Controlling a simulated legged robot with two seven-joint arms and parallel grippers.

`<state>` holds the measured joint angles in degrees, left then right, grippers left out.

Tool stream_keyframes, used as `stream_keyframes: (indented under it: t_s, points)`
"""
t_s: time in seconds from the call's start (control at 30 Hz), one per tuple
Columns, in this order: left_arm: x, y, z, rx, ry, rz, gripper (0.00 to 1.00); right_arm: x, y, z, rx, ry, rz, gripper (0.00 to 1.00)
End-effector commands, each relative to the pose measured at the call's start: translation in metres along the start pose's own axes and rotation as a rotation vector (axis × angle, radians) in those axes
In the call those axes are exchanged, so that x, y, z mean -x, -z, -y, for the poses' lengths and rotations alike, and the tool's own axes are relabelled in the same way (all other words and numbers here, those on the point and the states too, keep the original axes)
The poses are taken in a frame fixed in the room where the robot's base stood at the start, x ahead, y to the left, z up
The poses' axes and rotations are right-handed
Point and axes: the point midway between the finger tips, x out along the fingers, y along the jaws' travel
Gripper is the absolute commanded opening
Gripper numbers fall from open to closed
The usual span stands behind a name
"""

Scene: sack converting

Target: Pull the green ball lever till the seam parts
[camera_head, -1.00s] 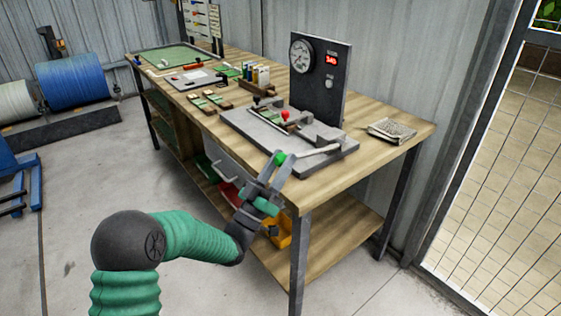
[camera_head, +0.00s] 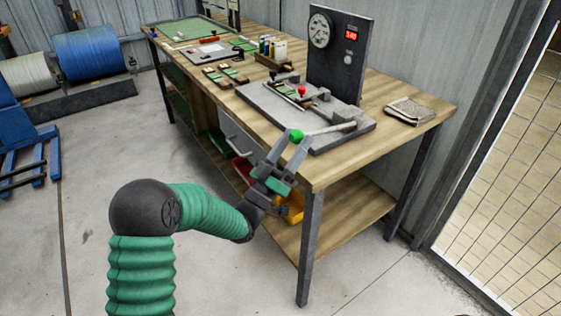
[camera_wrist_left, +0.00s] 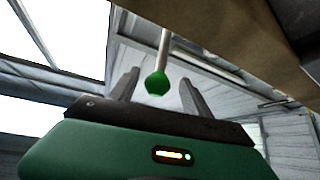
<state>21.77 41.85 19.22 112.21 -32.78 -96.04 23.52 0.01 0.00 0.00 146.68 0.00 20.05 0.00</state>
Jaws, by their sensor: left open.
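The green ball (camera_head: 296,136) is on the end of a grey lever (camera_head: 330,129) that reaches out over the front edge of the bench from the grey tester plate (camera_head: 262,103). My left gripper (camera_head: 290,147) is open at the bench's front edge, its fingers up by the ball. In the left wrist view the green ball (camera_wrist_left: 157,83) hangs on its pale rod between the two open fingers (camera_wrist_left: 158,93), with gaps on both sides. The seam sample (camera_head: 290,93) appears to lie in the clamps near a red knob (camera_head: 302,91). My right gripper is not in view.
A gauge panel (camera_head: 337,60) with a red display stands behind the plate. A notepad (camera_head: 410,111) lies at the right end of the wooden bench (camera_head: 390,92). Yellow and red bins sit below.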

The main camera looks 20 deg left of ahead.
Motion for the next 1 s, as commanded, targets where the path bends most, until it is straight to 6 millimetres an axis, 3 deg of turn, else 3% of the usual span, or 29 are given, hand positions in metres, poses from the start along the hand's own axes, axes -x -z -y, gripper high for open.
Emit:
stream_keyframes:
  t_s: [0.37,0.53,0.7,1.0]
  points:
    - [0.104,-0.001,0.002,0.004,0.007,0.005,0.57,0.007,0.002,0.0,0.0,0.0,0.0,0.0]
    - [0.144,-0.003,0.004,0.002,0.009,0.001,0.57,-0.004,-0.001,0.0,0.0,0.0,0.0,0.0]
    - [0.159,-0.002,0.002,0.001,0.004,0.001,0.57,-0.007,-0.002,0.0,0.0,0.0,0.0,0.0]
    - [0.158,-0.001,0.001,0.001,0.002,0.002,0.57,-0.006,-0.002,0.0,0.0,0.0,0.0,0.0]
